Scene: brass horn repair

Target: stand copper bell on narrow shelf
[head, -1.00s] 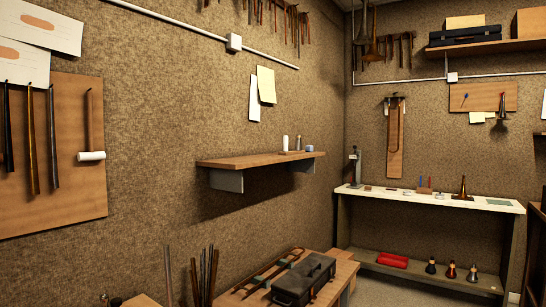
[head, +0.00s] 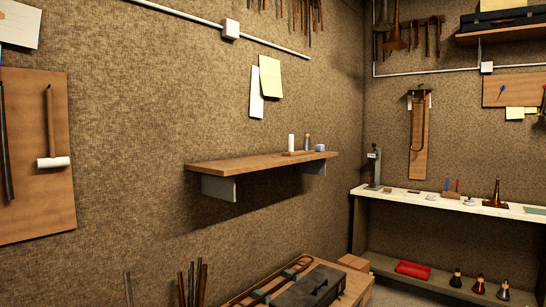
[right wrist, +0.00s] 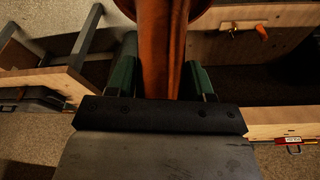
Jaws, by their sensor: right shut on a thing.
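The copper bell (right wrist: 163,30) fills the top middle of the right wrist view, its stem narrow and its wider end cut off by the frame's top edge. My right gripper (right wrist: 162,68) is shut on the stem, with a dark green finger on each side. The narrow shelf (head: 235,165) is a wooden board on grey brackets on the left wall in the head view. Its left half is bare. Neither gripper shows in the head view, and my left gripper is in no view.
A white bottle (head: 291,143), a small grey-brown bottle and a blue jar (head: 320,148) stand at the shelf's right end. Below are a dark toolbox (head: 310,287) on a bench and upright rods (head: 192,285). A white-topped workbench (head: 470,206) stands at the back right.

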